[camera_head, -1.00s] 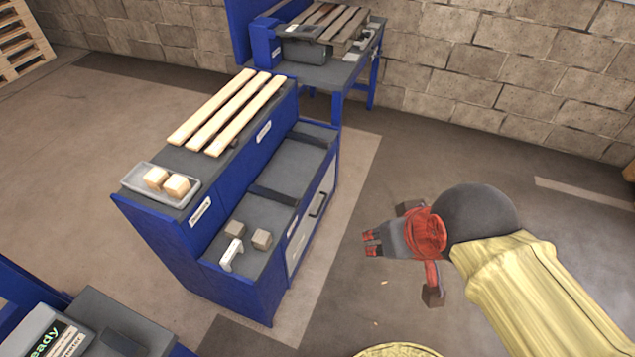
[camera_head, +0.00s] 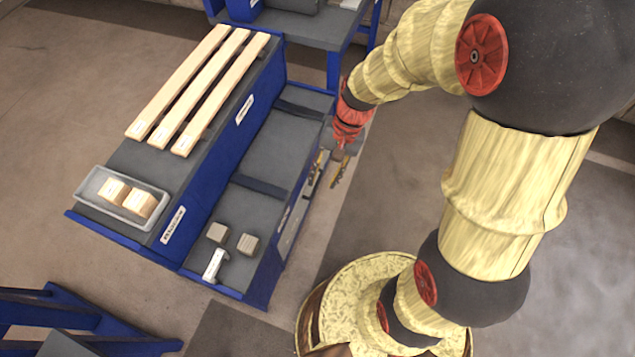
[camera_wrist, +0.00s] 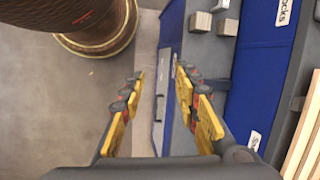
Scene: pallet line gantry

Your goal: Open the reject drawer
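The reject drawer's pale grey front (camera_head: 290,232) is seen steeply from above, on the right side of the blue bench, and looks flush with it. It also shows as a narrow strip in the wrist view (camera_wrist: 164,75). Its dark bar handle was plain earlier; in the head view my gripper now covers that area. In the wrist view a thin grey bar, likely the handle (camera_wrist: 159,107), lies between my fingers. My gripper (camera_head: 325,182) points down beside the drawer front, and its yellow fingers (camera_wrist: 160,76) are apart with nothing held. I cannot tell whether they touch the handle.
The bench's blue-edged lower shelf (camera_head: 265,155) holds two small wooden blocks (camera_head: 233,238) and a white device (camera_head: 215,265). Its upper top carries pale slats (camera_head: 200,90) and a grey tray (camera_head: 97,181) with blocks. Bare floor (camera_head: 400,180) lies right of the bench.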

